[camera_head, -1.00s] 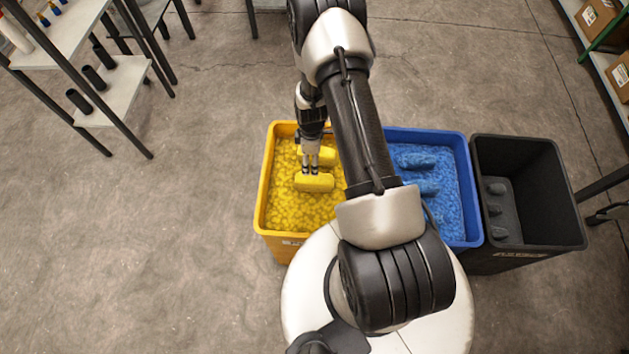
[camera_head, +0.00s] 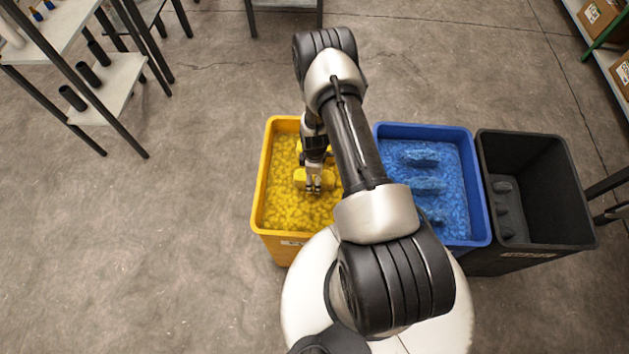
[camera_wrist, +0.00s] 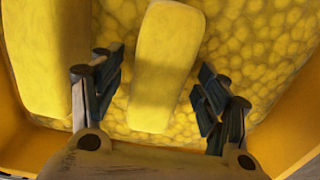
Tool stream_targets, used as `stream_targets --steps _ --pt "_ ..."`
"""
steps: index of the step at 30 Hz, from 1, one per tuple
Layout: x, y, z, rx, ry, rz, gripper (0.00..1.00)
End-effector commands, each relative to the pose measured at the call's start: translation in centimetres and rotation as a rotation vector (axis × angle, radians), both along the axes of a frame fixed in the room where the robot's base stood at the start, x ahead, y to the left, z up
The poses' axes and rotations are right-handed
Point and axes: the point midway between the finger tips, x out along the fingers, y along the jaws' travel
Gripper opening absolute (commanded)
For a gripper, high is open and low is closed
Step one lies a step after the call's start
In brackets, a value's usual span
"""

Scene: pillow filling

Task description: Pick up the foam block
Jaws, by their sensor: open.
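My gripper (camera_head: 314,186) is open and points down into the yellow bin (camera_head: 262,190). In the wrist view its two fingers (camera_wrist: 155,95) stand apart on either side of a yellow foam block (camera_wrist: 166,60), with gaps between the pads and the block. The same block (camera_head: 301,176) is partly hidden by the gripper in the head view. A second yellow foam block (camera_wrist: 45,55) lies to the left in the wrist view. Both rest on yellow foam bits (camera_head: 285,212). I cannot tell the exact height of the fingertips against the block.
A blue bin (camera_head: 480,205) with blue foam bits and several blue blocks (camera_head: 428,186) stands right of the yellow bin. A dark bin (camera_head: 545,190) with dark pieces is beside it. Shelves (camera_head: 110,85) stand at the left; the floor (camera_head: 150,230) there is clear.

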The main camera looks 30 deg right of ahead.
Motion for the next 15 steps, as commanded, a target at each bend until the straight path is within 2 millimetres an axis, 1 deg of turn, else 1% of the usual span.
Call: stream_targets --steps 1,4,10,15 --pt "0.05 0.0 -1.21 -0.001 -0.001 0.0 0.69" --pt "0.05 -0.01 -2.06 -0.002 -0.001 0.0 0.69" --pt "0.11 -0.03 -1.95 -0.003 -0.002 0.0 0.69" --pt "0.1 -0.03 -1.94 -0.002 -0.001 0.0 0.58"
